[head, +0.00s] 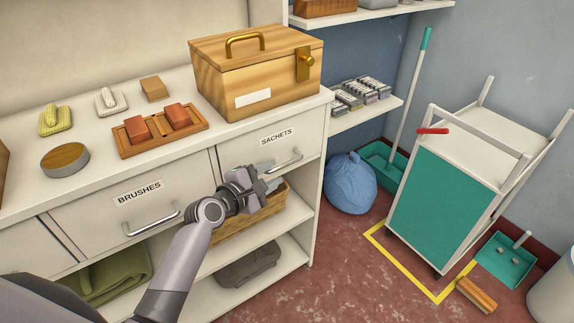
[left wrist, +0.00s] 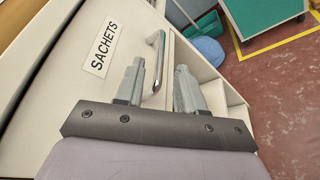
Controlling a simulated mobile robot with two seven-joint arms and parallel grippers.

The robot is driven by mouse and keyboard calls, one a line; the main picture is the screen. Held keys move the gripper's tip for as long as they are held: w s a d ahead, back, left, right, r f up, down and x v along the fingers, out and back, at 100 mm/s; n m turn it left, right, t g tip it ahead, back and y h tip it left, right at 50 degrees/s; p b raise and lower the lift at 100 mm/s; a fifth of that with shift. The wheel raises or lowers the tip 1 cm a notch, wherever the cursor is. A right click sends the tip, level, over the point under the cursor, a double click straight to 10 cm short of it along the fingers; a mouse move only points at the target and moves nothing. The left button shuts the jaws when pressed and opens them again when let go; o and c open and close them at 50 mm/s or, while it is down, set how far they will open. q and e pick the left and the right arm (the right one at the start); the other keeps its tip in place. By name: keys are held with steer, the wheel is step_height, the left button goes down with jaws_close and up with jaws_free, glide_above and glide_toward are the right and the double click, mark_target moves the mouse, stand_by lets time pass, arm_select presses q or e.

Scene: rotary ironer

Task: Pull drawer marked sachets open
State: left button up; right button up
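The drawer marked SACHETS (head: 262,148) is at the right end of the white counter and looks shut. Its silver bar handle (head: 284,160) is on the right part of its front. My left gripper (head: 268,175) is in front of the drawer, just left of and below the handle. In the left wrist view the SACHETS label (left wrist: 104,46) is at the left. The handle (left wrist: 157,55) shows between the two spread fingers, which are open. I cannot tell how far past the tips it is. My right gripper is in neither view.
The BRUSHES drawer (head: 115,205) is left of it and looks shut. A wicker basket (head: 248,222) is on the shelf below, close under my gripper. A wooden box (head: 258,70) stands on the counter above. A blue bag (head: 349,184) and a teal-fronted cart (head: 440,200) are to the right.

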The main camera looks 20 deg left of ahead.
mark_target(283, 166)
arm_select(q)
steer(key=b+x, duration=0.1)
steer(key=x, duration=0.3)
steer(key=shift+w+f, duration=0.15)
steer(key=shift+w, duration=0.05)
steer(key=shift+w+d, duration=0.25)
steer(key=shift+w, duration=0.3)
steer(key=shift+c, duration=0.3)
jaws_close()
